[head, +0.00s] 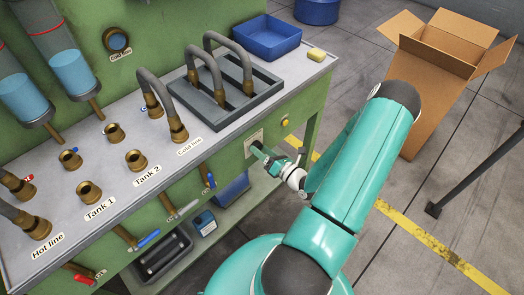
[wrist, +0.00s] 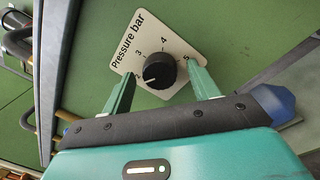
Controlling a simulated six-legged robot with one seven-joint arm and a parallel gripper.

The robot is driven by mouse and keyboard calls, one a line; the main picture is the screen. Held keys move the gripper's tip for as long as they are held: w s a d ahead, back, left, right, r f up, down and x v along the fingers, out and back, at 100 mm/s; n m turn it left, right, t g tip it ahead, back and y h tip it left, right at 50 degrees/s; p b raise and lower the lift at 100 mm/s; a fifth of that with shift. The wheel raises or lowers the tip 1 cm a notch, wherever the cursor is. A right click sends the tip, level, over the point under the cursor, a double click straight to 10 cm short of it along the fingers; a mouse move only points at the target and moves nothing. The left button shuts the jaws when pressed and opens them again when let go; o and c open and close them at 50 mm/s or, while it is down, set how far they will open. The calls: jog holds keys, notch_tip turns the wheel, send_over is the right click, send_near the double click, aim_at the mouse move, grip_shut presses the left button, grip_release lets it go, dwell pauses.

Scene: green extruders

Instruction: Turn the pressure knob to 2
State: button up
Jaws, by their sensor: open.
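The black round pressure knob (wrist: 160,70) sits on a pale plate labelled "Pressure bar" (wrist: 178,47) in the wrist view. In the head view my gripper (head: 263,152) is at the plate (head: 254,142) on the bench's green front, and the knob is hidden.
A yellow button (head: 285,122) is right of the plate. Blue-handled and red-handled valves line the bench front to the left. A shelf with a black tray (head: 163,258) is below. A cardboard box (head: 432,85) stands on the floor at right.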

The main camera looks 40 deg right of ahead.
jog(key=s, duration=1.3)
jog(key=shift+s+d+f, duration=0.3)
jog(key=shift+d+f, duration=0.1)
jog(key=w+a+r+n+g+y, duration=0.3)
jog(key=a+r+n+g+y, duration=0.2)
jog(key=a+r+n+g, duration=0.5)
jog(key=w+a+r+n+g+y, duration=0.45)
jog(key=a+n, duration=0.25)
jog(key=n, duration=0.7)
jog(key=s+a+r+n+h, duration=0.1)
jog(key=a+r+n+h, duration=0.2)
jog(key=r+n, duration=0.3)
jog(key=s+a+r+n+t+h, duration=0.1)
jog(key=a+r+n+h, duration=0.3)
jog(key=r+n, duration=0.3)
jog(key=s+a+r+n+h, duration=0.2)
jog(key=a+r+n+h, duration=0.1)
jog(key=r+n, duration=0.3)
jog(key=shift+a+r+n+h, duration=0.3)
jog(key=shift+a+r+h, duration=0.05)
jog(key=shift+a+r, duration=0.1)
jog(key=shift+s+t, duration=0.15)
jog(key=shift+t, duration=0.1)
